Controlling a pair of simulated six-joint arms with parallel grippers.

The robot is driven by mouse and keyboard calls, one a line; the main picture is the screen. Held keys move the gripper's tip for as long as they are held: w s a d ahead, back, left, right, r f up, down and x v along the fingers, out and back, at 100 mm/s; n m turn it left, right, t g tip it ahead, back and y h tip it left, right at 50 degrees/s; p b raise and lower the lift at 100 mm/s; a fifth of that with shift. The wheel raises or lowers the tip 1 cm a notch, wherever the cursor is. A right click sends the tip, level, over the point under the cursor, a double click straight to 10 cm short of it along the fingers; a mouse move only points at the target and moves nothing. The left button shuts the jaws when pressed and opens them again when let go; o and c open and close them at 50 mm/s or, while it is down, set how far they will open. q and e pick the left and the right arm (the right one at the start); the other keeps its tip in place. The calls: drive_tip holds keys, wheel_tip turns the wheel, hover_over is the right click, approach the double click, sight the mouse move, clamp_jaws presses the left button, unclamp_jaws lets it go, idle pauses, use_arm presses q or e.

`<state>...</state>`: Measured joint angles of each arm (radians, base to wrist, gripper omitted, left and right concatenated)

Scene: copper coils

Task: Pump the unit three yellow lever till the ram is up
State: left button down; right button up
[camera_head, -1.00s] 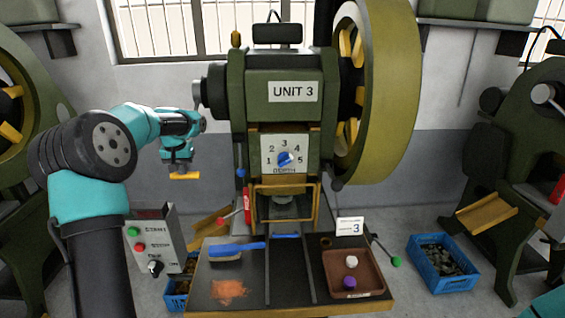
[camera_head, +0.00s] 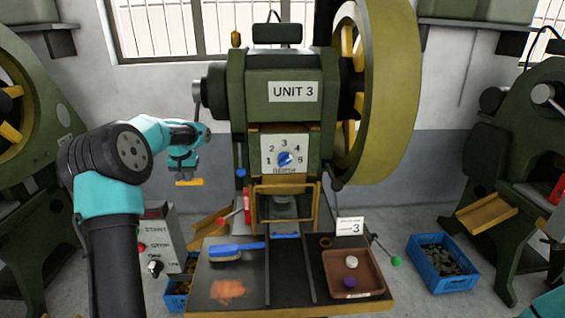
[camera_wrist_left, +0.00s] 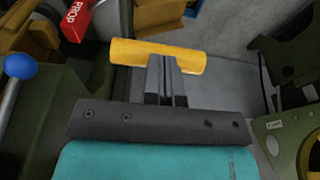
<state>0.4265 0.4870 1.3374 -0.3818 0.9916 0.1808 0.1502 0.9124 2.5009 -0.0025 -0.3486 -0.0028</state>
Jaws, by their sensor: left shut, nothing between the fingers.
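The green press marked UNIT 3 (camera_head: 292,91) stands in the middle of the head view. Behind its yellow guard frame (camera_head: 285,189), a grey round part shows low down; I cannot tell the ram's height. My left gripper (camera_head: 187,176) points down, left of the press. A yellow bar (camera_head: 190,182) lies crosswise at its fingertips; it also shows in the left wrist view (camera_wrist_left: 187,55). The fingers (camera_wrist_left: 167,82) look shut, touching or overlapping the bar but not visibly around it. I cannot tell whether this bar is the lever. My right gripper is out of view.
A START/STOP box (camera_head: 165,245) stands below the left arm. The bench holds a blue brush (camera_head: 228,251) and a brown tray (camera_head: 349,262). A red PROP piece (camera_wrist_left: 78,18) and blue ball handle (camera_wrist_left: 19,66) show near the gripper. A blue crate (camera_head: 441,268) stands right.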

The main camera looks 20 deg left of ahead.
use_arm(q)
drive_tip(key=shift+f, duration=0.2)
drive_tip(key=shift+w+a+f, duration=0.2)
drive_tip(key=shift+w+f, duration=0.2)
drive_tip(key=shift+f, duration=0.1)
drive_tip(key=shift+w+a+f, duration=0.2)
drive_tip(key=shift+w+f, duration=0.15)
drive_tip(key=shift+f, duration=0.15)
drive_tip(key=shift+s+d+r, duration=0.2)
drive_tip(key=shift+s+r, duration=0.2)
drive_tip(key=shift+r, duration=0.15)
drive_tip(key=shift+s+d+r, duration=0.15)
drive_tip(key=shift+s+r, duration=0.2)
drive_tip(key=shift+r, duration=0.2)
drive_tip(key=shift+s+d+r, duration=0.25)
drive_tip(key=shift+s+r, duration=0.2)
drive_tip(key=shift+r, duration=0.35)
drive_tip(key=shift+s+d+r, duration=0.2)
drive_tip(key=shift+s+r, duration=0.25)
drive_tip(key=shift+r, duration=0.4)
drive_tip(key=shift+s+d+r, duration=0.25)
drive_tip(key=shift+s+r, duration=0.2)
drive_tip(key=shift+r, duration=0.35)
wheel_tip(320, 180, up, 6)
drive_tip(key=s+d, duration=0.1)
drive_tip(key=s, duration=0.1)
drive_tip(key=shift+r, duration=0.2)
drive_tip(key=shift+d, duration=0.1)
